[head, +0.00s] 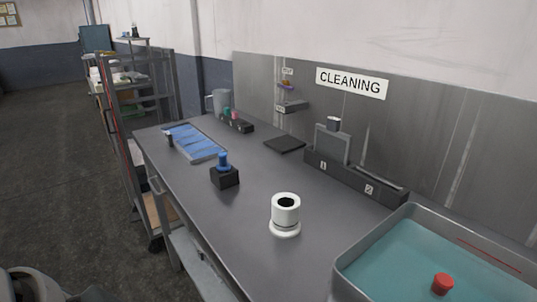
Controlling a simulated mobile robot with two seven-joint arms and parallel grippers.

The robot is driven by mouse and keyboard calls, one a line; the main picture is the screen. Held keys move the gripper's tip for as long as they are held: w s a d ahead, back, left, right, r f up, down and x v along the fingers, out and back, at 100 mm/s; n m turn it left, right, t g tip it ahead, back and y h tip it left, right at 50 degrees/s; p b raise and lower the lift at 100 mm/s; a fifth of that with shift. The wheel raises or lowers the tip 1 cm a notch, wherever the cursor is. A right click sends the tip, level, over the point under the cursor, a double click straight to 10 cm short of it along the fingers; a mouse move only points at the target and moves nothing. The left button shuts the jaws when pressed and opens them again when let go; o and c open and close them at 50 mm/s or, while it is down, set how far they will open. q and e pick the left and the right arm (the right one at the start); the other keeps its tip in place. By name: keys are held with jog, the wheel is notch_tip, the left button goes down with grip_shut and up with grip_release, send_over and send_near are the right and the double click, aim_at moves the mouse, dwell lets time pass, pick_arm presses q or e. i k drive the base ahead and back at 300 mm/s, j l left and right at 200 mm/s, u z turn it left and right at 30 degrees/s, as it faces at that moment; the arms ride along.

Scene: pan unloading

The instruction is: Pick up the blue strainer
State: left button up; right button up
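A small blue piece with a knob-like top (223,160) stands upright in a black block (225,178) on the grey table, left of the middle. It is the blue thing that best fits the strainer, but its shape is too small to tell for sure. Neither of my grippers shows in the head view, so I see nothing holding the blue piece.
A white cylinder with a dark opening (285,211) stands in front. A tray with teal content (352,271) and a red knob (442,283) is at the right. A blue-topped tray (209,157), a black two-slot holder (350,178) and a dark flat pad (285,144) lie behind.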

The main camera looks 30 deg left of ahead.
aim_at(223, 167)
jog(key=l+u, duration=0.15)
jog(key=u, duration=1.15)
